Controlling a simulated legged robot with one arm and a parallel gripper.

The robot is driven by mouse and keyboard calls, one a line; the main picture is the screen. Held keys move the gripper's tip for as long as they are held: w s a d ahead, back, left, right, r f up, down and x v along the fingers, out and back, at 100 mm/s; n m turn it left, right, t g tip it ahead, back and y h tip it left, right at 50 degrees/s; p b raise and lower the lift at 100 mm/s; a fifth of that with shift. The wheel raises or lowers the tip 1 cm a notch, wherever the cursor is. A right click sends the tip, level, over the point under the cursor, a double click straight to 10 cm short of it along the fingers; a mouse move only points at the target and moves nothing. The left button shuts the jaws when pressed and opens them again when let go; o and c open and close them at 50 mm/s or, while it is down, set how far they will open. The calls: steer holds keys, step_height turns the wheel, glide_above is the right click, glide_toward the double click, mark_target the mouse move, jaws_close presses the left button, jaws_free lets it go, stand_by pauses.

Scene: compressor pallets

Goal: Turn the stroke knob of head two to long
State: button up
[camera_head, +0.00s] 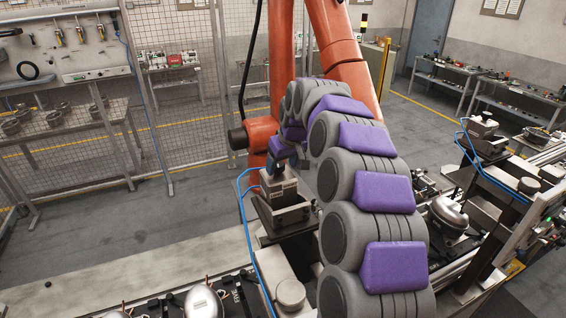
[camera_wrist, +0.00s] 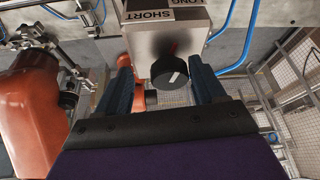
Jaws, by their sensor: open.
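In the wrist view a dark round stroke knob (camera_wrist: 170,73) sits on the face of a grey box-shaped head (camera_wrist: 145,42). The knob carries a pale pointer mark, and a red mark shows beside its rim. Labels reading SHORT and LONG (camera_wrist: 155,14) are on the box; which one the pointer faces I cannot tell. My gripper (camera_wrist: 161,66) is open, with one blue-grey finger on each side of the knob; contact is not clear. In the head view my gripper (camera_head: 280,156) is at the top of the near head (camera_head: 281,190), partly hidden by my arm. No head number is readable.
A similar head (camera_head: 484,128) stands on the right-hand line. An orange robot arm (camera_head: 345,60) rises close behind my arm. A blue hose (camera_head: 243,205) runs beside the near head. Metal compressor shells (camera_head: 450,212) sit along the line. The grey floor at left is clear.

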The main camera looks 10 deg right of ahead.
steer(key=shift+s+a, duration=0.1)
steer(key=shift+a, duration=0.3)
steer(key=shift+c, duration=0.4)
steer(key=shift+a, duration=0.5)
steer(key=c, duration=0.3)
steer(key=shift+c, duration=0.7)
steer(key=shift+d, duration=0.5)
steer(key=c, duration=0.3)
steer(key=shift+c, duration=0.8)
steer(key=shift+a, duration=0.15)
steer(key=shift+c, duration=0.4)
